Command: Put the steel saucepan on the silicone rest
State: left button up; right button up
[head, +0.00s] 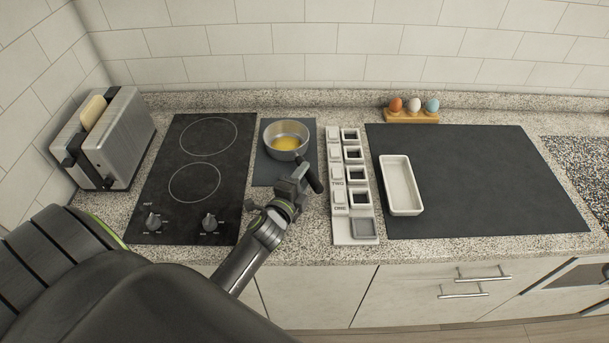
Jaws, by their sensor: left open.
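The steel saucepan (287,138) holds something yellow and sits on the dark grey-blue silicone rest (267,172), between the cooktop and the white labelled strip. Its dark handle (312,177) points toward the front right. My left gripper (301,177) is open at the handle, beside or around it; I cannot tell whether it touches. The gripper hides part of the handle and the front right of the rest. My right gripper is not in view.
A black cooktop (170,170) with two knobs lies left, with a toaster (104,137) beyond it. The white strip (337,215) with square cups stands right of the rest. A dark mat (490,185) bears a white dish (402,186); an egg holder (411,117) stands behind.

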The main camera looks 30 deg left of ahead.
pick_arm(q)
jog(key=s, duration=0.7)
jog(key=s+d+r+p, duration=0.1)
jog(key=s, duration=0.3)
jog(key=shift+r, duration=0.1)
